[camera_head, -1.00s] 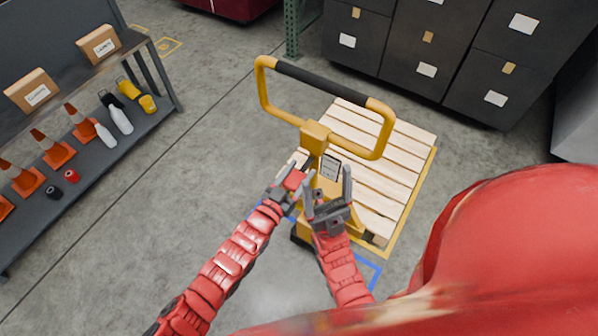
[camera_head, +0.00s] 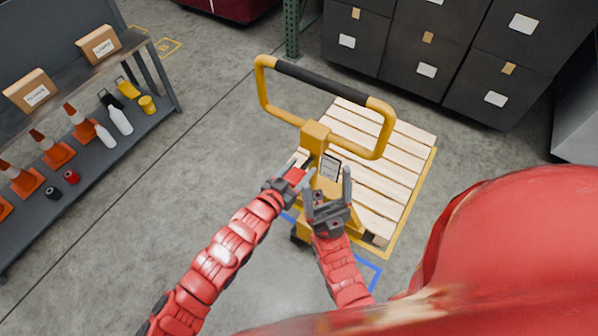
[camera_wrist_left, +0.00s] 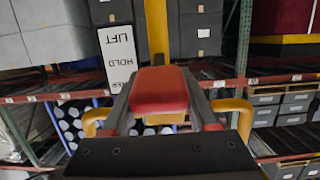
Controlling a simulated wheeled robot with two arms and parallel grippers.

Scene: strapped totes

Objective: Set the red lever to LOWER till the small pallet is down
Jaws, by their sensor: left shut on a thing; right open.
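The small wooden pallet (camera_head: 400,150) lies on the yellow pallet truck (camera_head: 315,136), behind its handle. Its height above the floor is hard to judge from above. The lever's red grip (camera_wrist_left: 160,92) fills the middle of the left wrist view, between the fingers. My left gripper (camera_head: 292,178) is shut on this red lever (camera_head: 295,174), left of the truck's column. A white plate (camera_wrist_left: 118,58) beside it reads LIFT, HOLD and a partly hidden third word, upside down. My right gripper (camera_head: 329,182) is open and empty, in front of the column.
A grey shelf (camera_head: 95,160) with cones, bottles and boxes stands at the left. Dark stacked totes (camera_head: 425,45) stand behind the pallet. A green rack post (camera_head: 293,28) rises at the back. The floor between shelf and truck is clear.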

